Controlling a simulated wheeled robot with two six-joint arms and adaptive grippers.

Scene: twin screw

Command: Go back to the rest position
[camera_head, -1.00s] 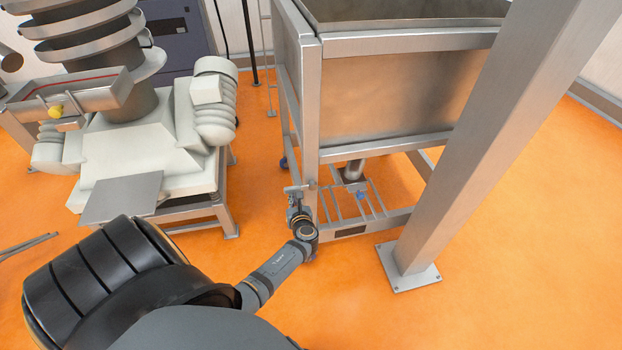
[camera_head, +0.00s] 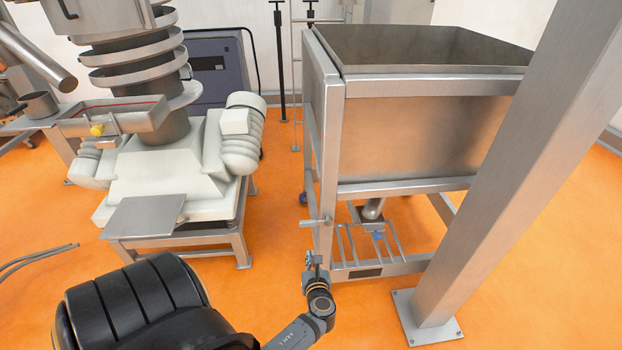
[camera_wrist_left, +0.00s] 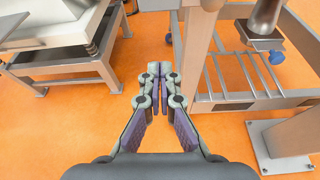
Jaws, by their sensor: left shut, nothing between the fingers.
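My left gripper (camera_head: 312,259) is low in the head view, just in front of the near left leg of a steel hopper frame (camera_head: 328,180). In the left wrist view my left gripper (camera_wrist_left: 161,70) points forward with its fingertips together and nothing between them. The hopper frame's leg (camera_wrist_left: 200,45) stands just beyond the fingertips, slightly to the right. I cannot tell whether they touch. A small lever handle (camera_head: 316,222) sticks out from the leg above the gripper. My right gripper shows in neither view.
A pale vibrating feeder (camera_head: 165,170) with a spiral tower stands on a metal stand at the left. A thick steel post (camera_head: 500,170) rises at the right from a bolted base plate. Orange floor (camera_head: 270,215) is open between the feeder and hopper.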

